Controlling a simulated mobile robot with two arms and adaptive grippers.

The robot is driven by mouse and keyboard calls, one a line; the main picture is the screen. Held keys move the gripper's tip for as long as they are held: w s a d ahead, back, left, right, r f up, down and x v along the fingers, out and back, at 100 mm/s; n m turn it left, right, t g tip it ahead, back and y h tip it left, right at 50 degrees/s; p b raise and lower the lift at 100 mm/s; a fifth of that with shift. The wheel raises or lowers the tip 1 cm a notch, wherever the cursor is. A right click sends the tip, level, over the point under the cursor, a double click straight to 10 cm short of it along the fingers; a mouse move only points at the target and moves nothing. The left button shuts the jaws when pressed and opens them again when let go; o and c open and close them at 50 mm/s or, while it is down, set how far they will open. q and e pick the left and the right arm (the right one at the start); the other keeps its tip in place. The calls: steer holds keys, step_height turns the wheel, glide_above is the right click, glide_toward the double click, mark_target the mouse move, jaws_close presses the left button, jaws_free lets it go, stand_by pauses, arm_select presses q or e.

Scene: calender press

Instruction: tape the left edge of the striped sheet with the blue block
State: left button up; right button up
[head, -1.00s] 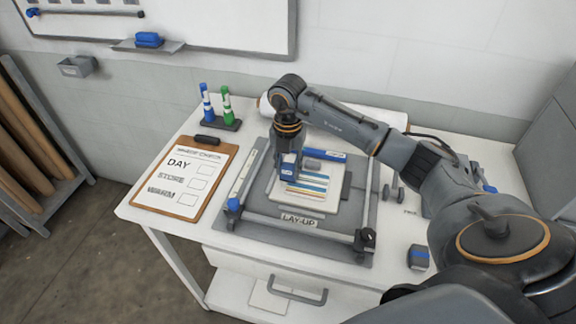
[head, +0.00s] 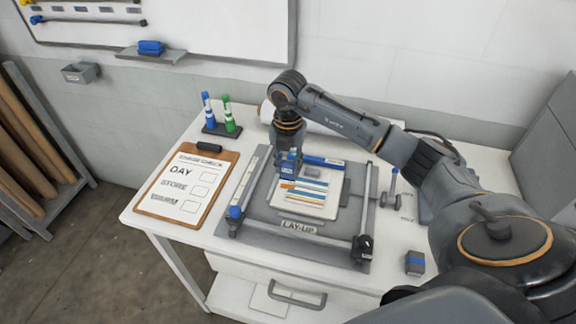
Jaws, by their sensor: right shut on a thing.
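The striped sheet (head: 312,199), white with blue, orange and tan stripes, lies on a pale board (head: 333,209) at the "LAY-UP" station. My right gripper (head: 289,165) points down over the far left part of the sheet. It is shut on the blue block (head: 288,172), which is partly hidden by the fingers. I cannot tell whether the block touches the sheet. The far left corner of the sheet is hidden behind the gripper and block. My left gripper is not in view.
A blue bar (head: 327,162) and a small grey block lie behind the sheet. A grey frame (head: 295,233) surrounds the board. A clipboard (head: 152,207) and a marker stand (head: 222,130) are to the left. A grey block with a blue band (head: 415,263) sits front right.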

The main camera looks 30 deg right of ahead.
steer(key=shift+r+p, duration=1.25)
steer(key=shift+r, duration=0.85)
